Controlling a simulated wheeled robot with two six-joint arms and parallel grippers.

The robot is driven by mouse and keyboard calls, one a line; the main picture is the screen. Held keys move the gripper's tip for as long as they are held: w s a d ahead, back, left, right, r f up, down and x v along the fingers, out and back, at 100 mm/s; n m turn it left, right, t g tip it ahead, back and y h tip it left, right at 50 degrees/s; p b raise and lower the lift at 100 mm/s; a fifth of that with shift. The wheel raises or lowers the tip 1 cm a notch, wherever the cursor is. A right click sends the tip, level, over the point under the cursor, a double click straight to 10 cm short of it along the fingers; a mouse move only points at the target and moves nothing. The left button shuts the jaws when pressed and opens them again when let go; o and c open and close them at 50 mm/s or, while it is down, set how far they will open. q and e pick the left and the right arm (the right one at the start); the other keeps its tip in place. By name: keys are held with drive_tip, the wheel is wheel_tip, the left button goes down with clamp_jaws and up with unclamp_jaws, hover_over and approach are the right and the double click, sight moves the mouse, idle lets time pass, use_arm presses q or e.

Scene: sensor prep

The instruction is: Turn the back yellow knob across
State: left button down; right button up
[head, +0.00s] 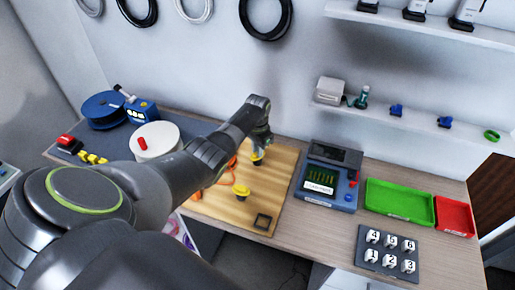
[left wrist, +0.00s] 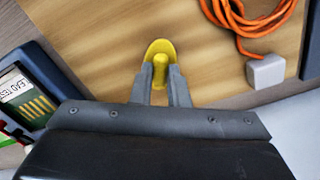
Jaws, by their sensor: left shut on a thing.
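The back yellow knob (head: 257,160) is on the wooden board (head: 277,187), partly covered by my left gripper (head: 262,146) in the head view. In the left wrist view the yellow knob (left wrist: 160,70) has a round base and a raised grip bar. The fingers of my left gripper (left wrist: 160,78) stand on both sides of that bar, shut on it. A second yellow knob (head: 241,191) sits nearer the front of the board. My right gripper is in neither view.
An orange cable (left wrist: 245,18) with a pale plug (left wrist: 267,71) lies on the board beside the knob. A blue tester (head: 330,177) stands right of the board, then a green tray (head: 400,201) and a red tray (head: 454,215). A numbered block (head: 388,252) lies in front.

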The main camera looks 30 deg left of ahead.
use_arm(q)
drive_tip(key=m, duration=1.2)
idle(0.6)
drive_tip(key=c, duration=1.4)
unclamp_jaws()
drive_tip(key=shift+r, duration=0.1)
